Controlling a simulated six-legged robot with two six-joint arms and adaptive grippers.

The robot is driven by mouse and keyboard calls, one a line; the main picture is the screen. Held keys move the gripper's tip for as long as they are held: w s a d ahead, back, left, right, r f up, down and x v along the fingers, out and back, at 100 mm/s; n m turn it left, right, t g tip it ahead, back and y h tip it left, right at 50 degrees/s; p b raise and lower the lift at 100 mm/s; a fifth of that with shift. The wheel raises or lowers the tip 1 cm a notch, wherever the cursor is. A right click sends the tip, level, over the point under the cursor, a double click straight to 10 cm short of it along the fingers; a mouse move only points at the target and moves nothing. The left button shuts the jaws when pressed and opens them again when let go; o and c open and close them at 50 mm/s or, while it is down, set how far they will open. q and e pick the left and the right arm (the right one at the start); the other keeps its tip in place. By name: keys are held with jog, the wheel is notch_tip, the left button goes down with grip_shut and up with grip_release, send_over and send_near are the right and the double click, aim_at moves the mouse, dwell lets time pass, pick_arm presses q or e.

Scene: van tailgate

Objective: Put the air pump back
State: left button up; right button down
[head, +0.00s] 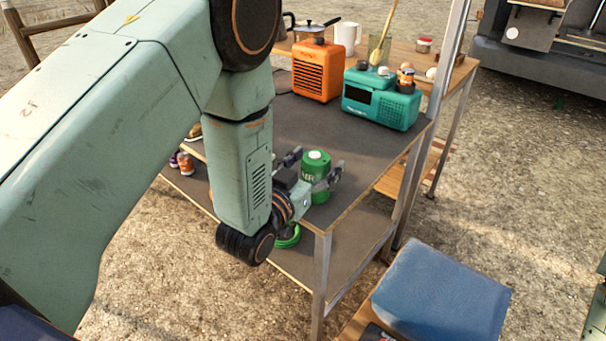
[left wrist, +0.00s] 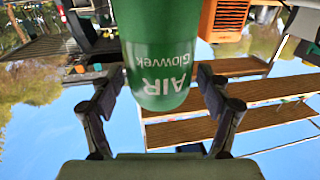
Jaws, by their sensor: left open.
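The air pump (head: 316,168) is a green cylinder with a white cap, upright on the dark top of the metal-legged table (head: 345,135), near its front corner. In the left wrist view the picture is upside down and the pump (left wrist: 155,60) fills the middle, with white "AIR" lettering. My left gripper (head: 318,176) is open, with one finger on each side of the pump. In the wrist view a gap shows between the pump and the fingers. My left forearm hides part of the table. My right gripper is not in view.
An orange heater (head: 318,72) and a teal box (head: 380,98) stand at the table's back. A green coil (head: 288,237) lies on the lower shelf (head: 350,238). A metal post (head: 435,90) rises at the right corner. A blue cushion (head: 440,295) is at the lower right.

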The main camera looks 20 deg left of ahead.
pick_arm(q)
jog(key=s, duration=0.2)
jog(key=s+a, duration=0.1)
jog(key=s, duration=0.2)
jog(key=s+p, duration=0.1)
jog(key=s, duration=0.2)
jog(key=shift+s+a, duration=0.2)
jog(key=shift+a, duration=0.15)
jog(key=shift+s+a+b, duration=0.15)
jog(key=shift+s+b, duration=0.25)
jog(key=shift+s, duration=0.45)
jog(key=shift+s+a+b, duration=0.1)
jog(key=shift+s+b, duration=0.3)
jog(key=shift+s, duration=0.45)
jog(key=shift+r, duration=0.1)
jog(key=w, duration=0.3)
jog(key=w+d, duration=0.1)
jog(key=w, duration=0.3)
jog(key=w+d, duration=0.1)
jog(key=w, duration=0.3)
jog(key=shift+w+d, duration=0.1)
jog(key=shift+w, duration=0.15)
jog(key=shift+w+f, duration=0.15)
jog(key=shift+f, duration=0.15)
jog(key=shift+r, duration=0.25)
